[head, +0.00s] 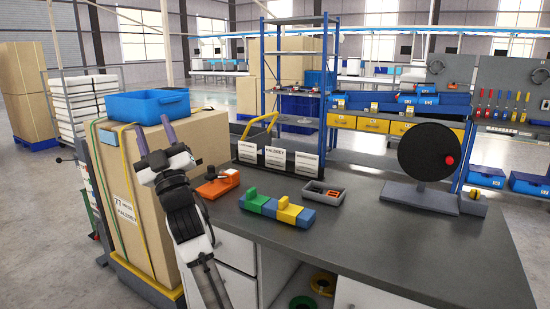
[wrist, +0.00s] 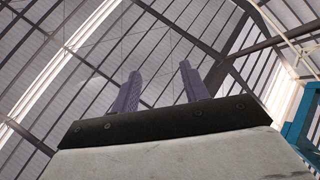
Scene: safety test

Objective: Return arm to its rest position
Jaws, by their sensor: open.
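My gripper (head: 155,133) shows at the left of the head view, in front of the cardboard boxes and just below the blue bin in the picture. Its two purple-grey fingers point upward and stand apart. In the wrist view my gripper (wrist: 158,85) has nothing between its fingers, with the roof behind them. My arm rises from the bottom of the head view along the left end of the dark workbench (head: 400,240).
A blue bin (head: 147,105) sits on a large strapped cardboard box (head: 128,195) at left. An orange tool (head: 217,184), coloured blocks (head: 275,208), a grey tray (head: 323,193) and a black disc on a stand (head: 432,150) are on the bench. The bench's front right is clear.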

